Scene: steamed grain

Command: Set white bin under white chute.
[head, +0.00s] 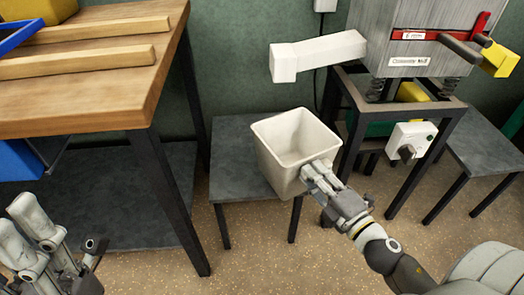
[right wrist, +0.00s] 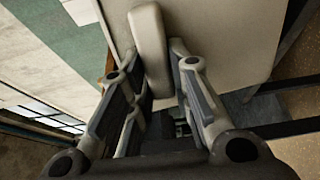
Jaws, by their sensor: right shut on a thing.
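The white bin (head: 276,170) is an open, square, tapered container, seen empty in the head view. It is over the small grey table below the white chute (head: 322,54); I cannot tell whether its base touches the tabletop. My right gripper (head: 312,175) is shut on the bin's near right side. In the right wrist view the bin's pale wall (right wrist: 225,40) fills the upper middle, and a pale raised strip of it lies between the fingers of my right gripper (right wrist: 153,65). My left gripper (head: 65,232) is at the lower left, open and empty, away from the bin.
The small grey table (head: 232,150) stands between a wooden workbench (head: 95,105) and a dark machine frame (head: 358,130). The frame carries a grey hopper unit (head: 415,45) and a white switch box (head: 411,140). Another low grey table (head: 485,155) is at the right.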

